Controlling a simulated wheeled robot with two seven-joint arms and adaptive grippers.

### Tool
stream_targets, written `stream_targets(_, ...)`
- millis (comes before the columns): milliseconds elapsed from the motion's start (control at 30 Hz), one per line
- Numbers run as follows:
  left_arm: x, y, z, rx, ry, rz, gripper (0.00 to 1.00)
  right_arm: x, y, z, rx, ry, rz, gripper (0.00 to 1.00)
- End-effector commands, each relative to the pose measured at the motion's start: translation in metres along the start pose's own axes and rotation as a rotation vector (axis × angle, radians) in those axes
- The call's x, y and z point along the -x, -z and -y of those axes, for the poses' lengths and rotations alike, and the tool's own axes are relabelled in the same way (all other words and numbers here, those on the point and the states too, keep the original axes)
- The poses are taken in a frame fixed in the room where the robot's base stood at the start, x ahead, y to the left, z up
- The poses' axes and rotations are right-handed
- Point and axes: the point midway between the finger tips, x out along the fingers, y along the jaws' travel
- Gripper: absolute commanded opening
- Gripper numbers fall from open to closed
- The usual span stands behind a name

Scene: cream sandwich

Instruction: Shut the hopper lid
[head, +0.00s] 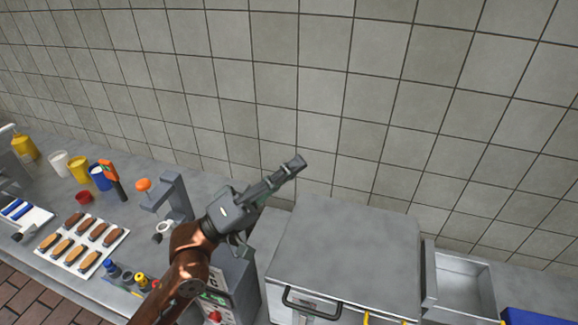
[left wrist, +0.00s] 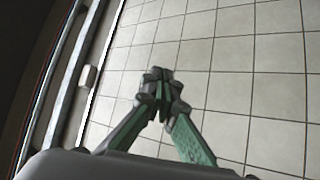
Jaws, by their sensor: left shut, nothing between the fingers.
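A broad grey flat lid (head: 345,255) with a dark bar handle (head: 311,305) at its front edge covers a box-like unit right of centre in the head view. It looks flat and down, but I cannot tell for sure that it is the hopper lid. My left gripper (head: 295,165) is raised behind and left of it, pointing to the tiled wall, apart from the lid. In the left wrist view its fingers (left wrist: 158,82) meet at the tips with only wall tiles behind. My right gripper is not in view.
An open metal bin (head: 463,285) is at the right. A white tray (head: 112,243) of brown pastries, cups and bottles occupy the left counter. The tiled wall is close behind.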

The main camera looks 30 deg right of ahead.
Motion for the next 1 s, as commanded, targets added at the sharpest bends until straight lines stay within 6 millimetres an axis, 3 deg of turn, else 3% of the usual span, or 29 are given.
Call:
stream_targets(467, -0.003, 0.002, -0.005, -0.004, -0.001, 0.001, 0.00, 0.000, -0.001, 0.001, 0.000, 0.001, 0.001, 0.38)
stream_targets(1000, -0.045, 0.037, -0.072, -0.003, -0.001, 0.001, 0.00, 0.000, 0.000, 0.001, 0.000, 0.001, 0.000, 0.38)
